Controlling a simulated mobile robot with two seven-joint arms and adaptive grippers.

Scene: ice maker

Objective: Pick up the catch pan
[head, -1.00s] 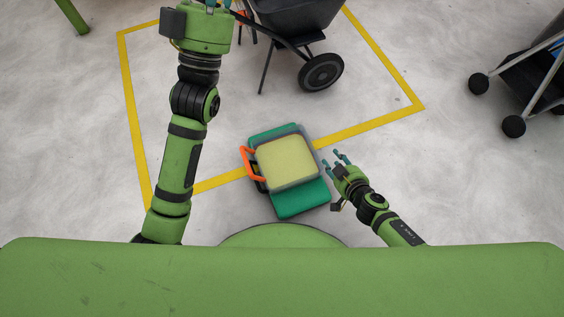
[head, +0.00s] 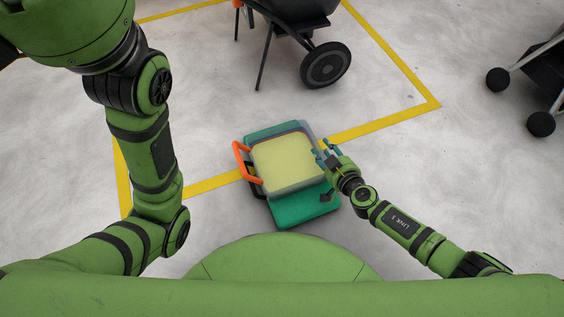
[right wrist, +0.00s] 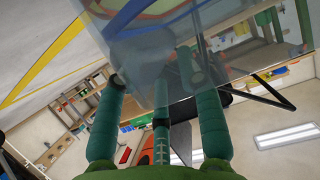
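The catch pan appears to be the translucent grey tub (head: 296,186) with a pale yellow inside and an orange handle (head: 242,160) on its left. It sits on a green-teal base (head: 300,212) on the floor. My right gripper (head: 322,152) is at the tub's right edge, its teal fingers by the rim. In the right wrist view the fingers (right wrist: 160,85) are spread apart, and the translucent tub wall (right wrist: 145,60) overlaps their tips. I cannot tell whether they touch it. My left arm rises at the left; its gripper is out of frame.
A dark wheelbarrow (head: 292,10) with a black wheel (head: 326,64) stands beyond the tub. A yellow floor line (head: 380,121) runs past the tub. A wheeled cart (head: 548,75) is at the far right. The floor left and right of the tub is mostly clear.

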